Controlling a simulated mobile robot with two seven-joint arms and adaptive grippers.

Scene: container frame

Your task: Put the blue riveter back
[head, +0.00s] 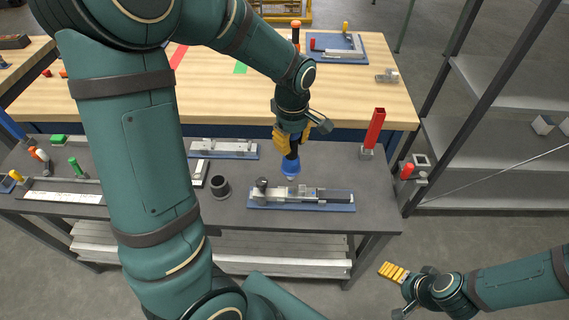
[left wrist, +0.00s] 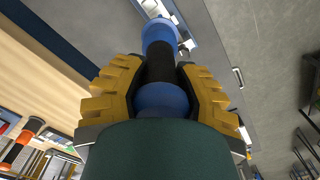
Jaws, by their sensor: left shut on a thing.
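The blue riveter (head: 290,167) has a black middle band and hangs roughly upright from my left gripper (head: 291,136). It is over the dark grey table, just behind a blue-based metal fixture; whether its lower end touches anything I cannot tell. In the left wrist view the riveter (left wrist: 159,37) runs between the two yellow fingers of my left gripper (left wrist: 155,88), which are shut on it. A dark open cup (head: 219,187) stands on the table to its left. My right gripper (head: 393,272) is low at the right, over the floor, apart from the table; its opening is unclear.
The metal fixture on a blue base (head: 302,197) lies at the grey table's front, another (head: 224,149) farther back. A red upright block (head: 374,130) stands at the right end. A wooden table (head: 350,85) is behind, with an orange-topped tool (head: 296,32). Grey shelves (head: 490,135) stand right.

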